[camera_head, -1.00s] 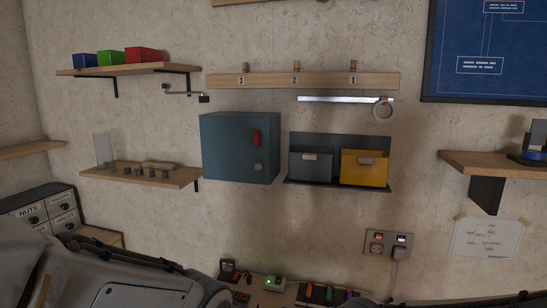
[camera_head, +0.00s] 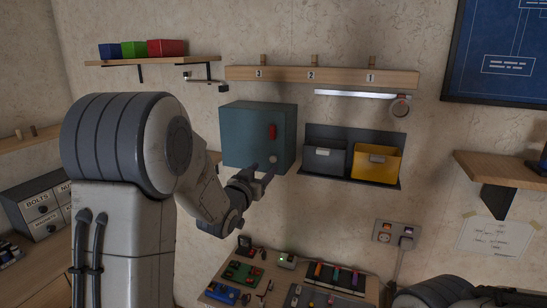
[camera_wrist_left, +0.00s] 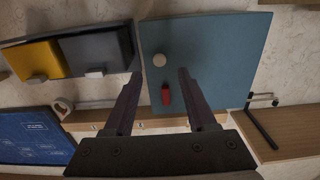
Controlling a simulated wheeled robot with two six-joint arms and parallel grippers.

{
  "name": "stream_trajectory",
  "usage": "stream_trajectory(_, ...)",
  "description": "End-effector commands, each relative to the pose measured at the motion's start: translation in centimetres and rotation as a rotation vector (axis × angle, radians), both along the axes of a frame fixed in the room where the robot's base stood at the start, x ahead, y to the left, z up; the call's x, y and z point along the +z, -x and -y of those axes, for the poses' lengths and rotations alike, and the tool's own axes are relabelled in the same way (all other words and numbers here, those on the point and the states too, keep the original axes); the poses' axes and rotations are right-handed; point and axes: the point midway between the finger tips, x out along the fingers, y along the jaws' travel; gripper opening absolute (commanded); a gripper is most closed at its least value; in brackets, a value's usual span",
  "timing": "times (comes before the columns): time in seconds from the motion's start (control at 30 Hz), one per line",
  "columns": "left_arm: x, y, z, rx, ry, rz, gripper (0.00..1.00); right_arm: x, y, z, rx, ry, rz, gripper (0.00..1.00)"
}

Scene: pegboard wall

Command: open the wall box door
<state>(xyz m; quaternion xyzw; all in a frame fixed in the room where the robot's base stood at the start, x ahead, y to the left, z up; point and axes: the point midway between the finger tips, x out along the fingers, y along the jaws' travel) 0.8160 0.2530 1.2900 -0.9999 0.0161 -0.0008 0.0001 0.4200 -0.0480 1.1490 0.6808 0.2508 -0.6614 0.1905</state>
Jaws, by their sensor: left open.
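The teal wall box (camera_head: 245,135) hangs on the wall with its door shut in the head view. A red handle (camera_head: 272,131) and a round pale knob (camera_head: 273,160) are on its front. My left gripper (camera_head: 264,174) is open just in front of the lower front of the box. In the left wrist view, which is upside down, the box front (camera_wrist_left: 220,50) fills the middle. The knob (camera_wrist_left: 159,60) and red handle (camera_wrist_left: 166,93) show between the spread fingers (camera_wrist_left: 160,74), and nothing is held. My right gripper is out of view.
A grey bin (camera_head: 324,158) and a yellow bin (camera_head: 376,162) hang right of the box. A wooden peg rail (camera_head: 340,78) runs above. A shelf with colored blocks (camera_head: 150,60) is at upper left. Sockets (camera_head: 394,234) and a cluttered bench (camera_head: 235,292) lie below.

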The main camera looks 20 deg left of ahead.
Motion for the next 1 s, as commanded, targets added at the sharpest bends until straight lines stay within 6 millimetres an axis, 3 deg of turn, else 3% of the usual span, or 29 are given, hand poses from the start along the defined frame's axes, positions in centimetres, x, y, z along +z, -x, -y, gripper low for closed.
stream_trajectory(0.03,0.3,-1.1,0.1,-0.002,0.001,-0.003,0.57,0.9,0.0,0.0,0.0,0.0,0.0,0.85)
stream_trajectory(0.3,0.2,-5.3,0.3,-0.002,0.0,-0.003,0.57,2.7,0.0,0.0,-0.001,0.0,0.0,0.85)
stream_trajectory(0.73,0.0,-6.5,0.4,-0.002,0.0,-0.001,0.57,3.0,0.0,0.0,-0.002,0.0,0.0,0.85)
stream_trajectory(0.77,0.0,-6.5,0.4,-0.002,0.0,-0.001,0.49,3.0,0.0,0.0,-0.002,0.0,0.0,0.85)
stream_trajectory(0.9,0.0,-6.5,0.4,-0.002,0.0,-0.001,0.0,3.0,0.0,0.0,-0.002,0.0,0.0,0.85)
stream_trajectory(1.0,0.0,-6.5,0.4,-0.002,0.0,-0.002,0.0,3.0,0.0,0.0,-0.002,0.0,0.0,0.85)
